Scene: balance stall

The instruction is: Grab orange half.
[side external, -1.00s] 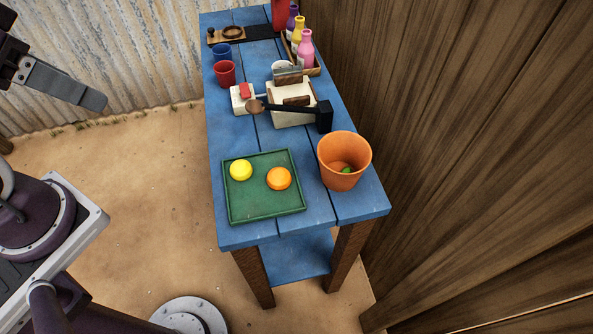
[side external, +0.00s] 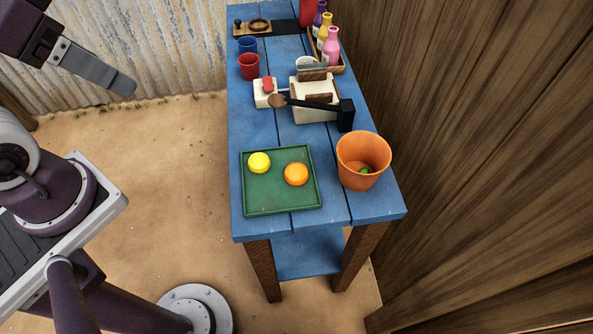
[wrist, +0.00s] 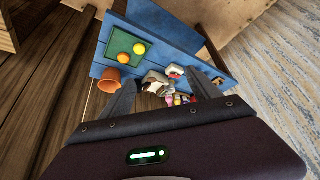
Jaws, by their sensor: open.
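The orange half (side external: 296,174) lies on the green tray (side external: 262,207) at the near end of the blue table. A yellow half (side external: 259,162) lies on the same tray, to its left and slightly behind. In the wrist view the orange half (wrist: 124,59) and yellow half (wrist: 139,48) show far off, beyond the fingers. My gripper (side external: 97,70) is at the upper left of the side view, well away from the table, with one finger showing. In the wrist view my gripper (wrist: 158,69) has its fingers spread apart, with nothing held between them.
An orange bucket (side external: 352,180) with something green inside stands right of the tray. Behind are a cream balance (side external: 315,105) with a black arm, red (side external: 249,66) and blue cups (side external: 247,45), and bottles (side external: 331,47). A wooden wall (side external: 480,130) borders the table's right side.

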